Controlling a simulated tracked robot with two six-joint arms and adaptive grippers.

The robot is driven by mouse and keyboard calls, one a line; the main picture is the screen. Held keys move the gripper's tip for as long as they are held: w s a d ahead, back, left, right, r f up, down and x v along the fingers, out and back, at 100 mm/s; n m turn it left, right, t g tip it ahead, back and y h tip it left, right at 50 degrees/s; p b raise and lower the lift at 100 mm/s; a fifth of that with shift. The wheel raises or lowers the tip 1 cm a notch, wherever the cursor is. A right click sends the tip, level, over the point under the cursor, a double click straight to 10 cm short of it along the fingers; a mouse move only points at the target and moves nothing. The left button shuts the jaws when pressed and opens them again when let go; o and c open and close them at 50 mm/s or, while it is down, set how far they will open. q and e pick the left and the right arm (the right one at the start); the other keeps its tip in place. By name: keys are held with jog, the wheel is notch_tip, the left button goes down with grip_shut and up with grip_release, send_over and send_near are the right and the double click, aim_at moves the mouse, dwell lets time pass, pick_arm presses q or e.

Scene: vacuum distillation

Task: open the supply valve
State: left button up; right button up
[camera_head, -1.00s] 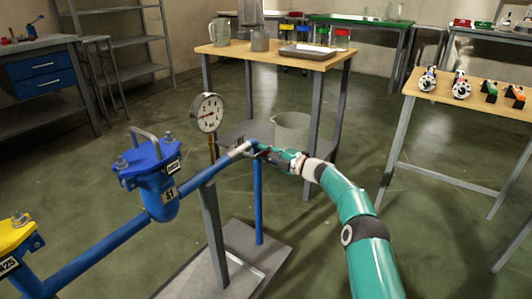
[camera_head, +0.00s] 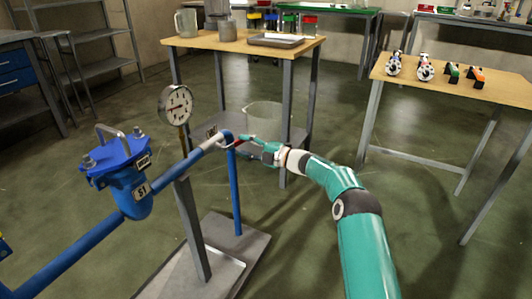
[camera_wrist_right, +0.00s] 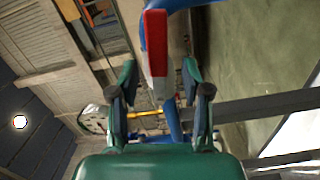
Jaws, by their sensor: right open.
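The supply valve's red handle (camera_head: 232,142) shows small at the elbow of the blue pipe (camera_head: 196,158), beside the upright blue pipe. In the right wrist view the red and white handle (camera_wrist_right: 156,45) lies ahead of my fingers, roughly in line with the gap between them. My right gripper (camera_head: 247,141) is at the pipe's elbow, close to the handle. In the right wrist view its two green fingers (camera_wrist_right: 158,82) are spread, with nothing held between them. I cannot tell whether a finger touches the handle. My left gripper is out of view.
A pressure gauge (camera_head: 176,104) stands on a post left of the gripper. A blue filter housing (camera_head: 122,180) sits on the pipe. A wooden-top table (camera_head: 215,44) with vessels stands behind; another table (camera_head: 440,86) holds several fittings at right. The floor between is clear.

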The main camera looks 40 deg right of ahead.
jog(key=v, duration=0.8)
jog(key=shift+a, duration=0.1)
